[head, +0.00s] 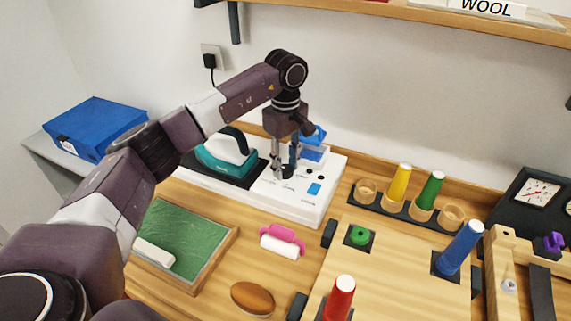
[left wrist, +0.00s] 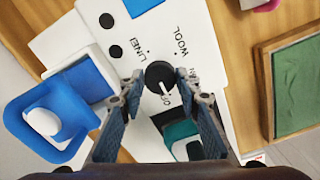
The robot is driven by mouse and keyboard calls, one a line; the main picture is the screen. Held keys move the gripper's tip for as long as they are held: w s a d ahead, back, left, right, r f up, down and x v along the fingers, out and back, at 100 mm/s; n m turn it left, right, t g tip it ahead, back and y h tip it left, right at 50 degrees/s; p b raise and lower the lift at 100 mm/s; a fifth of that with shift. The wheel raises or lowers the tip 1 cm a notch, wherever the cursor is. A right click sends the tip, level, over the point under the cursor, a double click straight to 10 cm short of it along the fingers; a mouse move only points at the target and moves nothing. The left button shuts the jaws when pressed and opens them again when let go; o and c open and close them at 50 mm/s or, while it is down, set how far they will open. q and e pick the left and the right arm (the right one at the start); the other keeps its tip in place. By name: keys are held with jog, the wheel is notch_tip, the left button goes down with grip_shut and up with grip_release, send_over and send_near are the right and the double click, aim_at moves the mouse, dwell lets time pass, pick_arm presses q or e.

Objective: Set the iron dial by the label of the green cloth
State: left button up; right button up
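The black iron dial (left wrist: 160,77) sits on the white iron station (head: 318,206). Its white mark points toward the OFF label in the left wrist view. WOOL and LINEN labels show around it; another label is partly hidden by a finger. My left gripper (head: 284,170) points down over the dial. In the left wrist view its fingers (left wrist: 168,90) are apart, with the dial showing between them; contact is not clear. The teal iron (head: 226,155) rests on the station's dark pad. A green sheet (head: 185,240) lies in a wooden frame; a WOOL sign (head: 486,8) is on the shelf. My right gripper is out of view.
A blue-and-white bottle or container (left wrist: 50,118) stands close beside my left gripper. A pink-handled roller (head: 282,242), a brown oval brush (head: 252,299) and a rack of thread cones (head: 408,207) are on the counter. A blue box (head: 95,128) stands far left.

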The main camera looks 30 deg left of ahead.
pick_arm(q)
jog(key=c, duration=0.3)
jog(key=n, duration=0.4)
jog(key=shift+n, duration=0.4)
jog(key=n, duration=0.6)
jog(key=shift+n, duration=0.4)
jog(key=shift+w, duration=0.1)
jog(key=o, duration=1.2)
jog(key=shift+c, duration=0.2)
